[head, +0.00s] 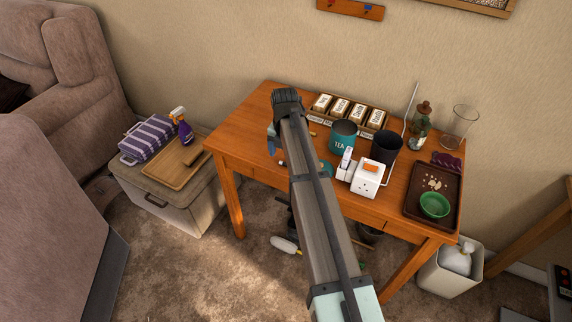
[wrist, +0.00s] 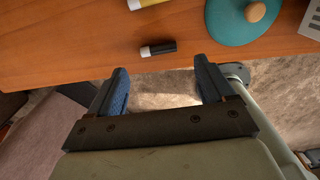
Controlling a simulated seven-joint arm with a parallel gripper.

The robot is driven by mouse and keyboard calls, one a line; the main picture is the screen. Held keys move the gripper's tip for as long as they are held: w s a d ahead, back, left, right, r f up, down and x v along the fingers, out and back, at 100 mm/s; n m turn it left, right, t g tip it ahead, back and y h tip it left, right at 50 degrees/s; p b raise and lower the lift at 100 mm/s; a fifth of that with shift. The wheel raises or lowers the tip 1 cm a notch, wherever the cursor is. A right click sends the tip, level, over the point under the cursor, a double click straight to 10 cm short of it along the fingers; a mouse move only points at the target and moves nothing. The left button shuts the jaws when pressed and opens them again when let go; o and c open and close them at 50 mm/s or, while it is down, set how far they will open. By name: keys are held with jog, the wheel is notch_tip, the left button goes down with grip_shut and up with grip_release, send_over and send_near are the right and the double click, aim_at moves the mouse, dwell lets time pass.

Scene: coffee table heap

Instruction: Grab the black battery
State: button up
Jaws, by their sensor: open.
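The black battery (wrist: 158,49) lies on its side on the wooden table, close to the front edge, in the wrist view. It is a small black cylinder with a pale left end. My gripper (wrist: 164,76) is open and empty, with a blue finger on either side of the view. The fingertips are near the table edge, just short of the battery, which lies between their lines. In the head view my arm reaches over the table and a blue finger (head: 272,138) shows at its left; I cannot clearly make out the battery there.
A teal lid with a wooden knob (wrist: 230,22) lies right of the battery. A yellow and white piece (wrist: 147,3) lies beyond it.

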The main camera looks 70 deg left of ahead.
aim_at(285, 165)
notch_tip(285, 165, down, 4)
jog(key=shift+w+a, duration=0.1)
jog(key=shift+c, duration=0.4)
jog(key=c, duration=1)
jog(key=shift+r, duration=0.1)
